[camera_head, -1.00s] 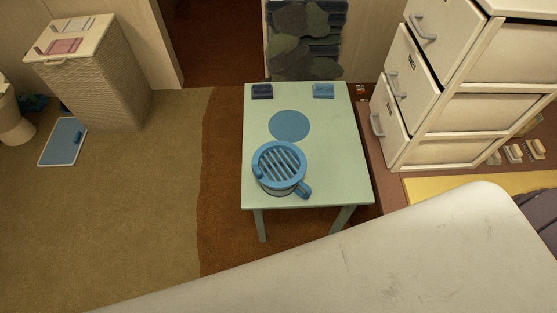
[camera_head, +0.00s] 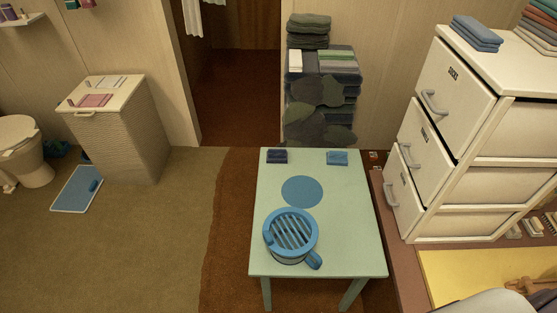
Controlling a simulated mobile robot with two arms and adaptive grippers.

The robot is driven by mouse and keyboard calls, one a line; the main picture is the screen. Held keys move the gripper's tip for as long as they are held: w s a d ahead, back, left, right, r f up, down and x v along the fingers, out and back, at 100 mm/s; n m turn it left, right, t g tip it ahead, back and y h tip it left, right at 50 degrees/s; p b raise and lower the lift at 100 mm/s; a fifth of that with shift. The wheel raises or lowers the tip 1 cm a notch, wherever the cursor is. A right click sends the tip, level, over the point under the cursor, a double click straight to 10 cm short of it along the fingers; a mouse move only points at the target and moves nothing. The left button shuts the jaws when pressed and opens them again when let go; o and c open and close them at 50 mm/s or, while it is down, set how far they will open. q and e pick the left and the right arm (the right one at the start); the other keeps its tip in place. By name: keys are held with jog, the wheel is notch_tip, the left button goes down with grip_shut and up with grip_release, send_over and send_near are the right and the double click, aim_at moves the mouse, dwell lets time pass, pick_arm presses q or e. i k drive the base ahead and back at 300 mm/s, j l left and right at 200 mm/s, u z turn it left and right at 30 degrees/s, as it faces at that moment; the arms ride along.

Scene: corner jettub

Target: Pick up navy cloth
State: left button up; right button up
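The navy cloth (camera_head: 277,156) is a small dark folded square. It lies at the far left corner of the pale green table (camera_head: 345,215). A lighter blue folded cloth (camera_head: 337,158) lies at the table's far right corner. Neither of my grippers shows in the head view.
A blue round slatted basket (camera_head: 291,234) stands at the near part of the table, with a flat blue disc (camera_head: 302,191) behind it. White drawers (camera_head: 455,145) stand at the right, and a hamper (camera_head: 118,135) at the left. Carpet left of the table is clear.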

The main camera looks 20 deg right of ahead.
aim_at(274, 155)
jog(key=i+j+z, duration=0.1)
jog(key=i+j, duration=0.15)
jog(key=i+j+z, duration=0.15)
jog(key=j, duration=0.35)
jog(key=i+j+z, duration=0.1)
jog(key=i+j, duration=0.2)
jog(key=i+j+z, duration=0.1)
jog(key=j, duration=0.4)
jog(key=i, duration=0.1)
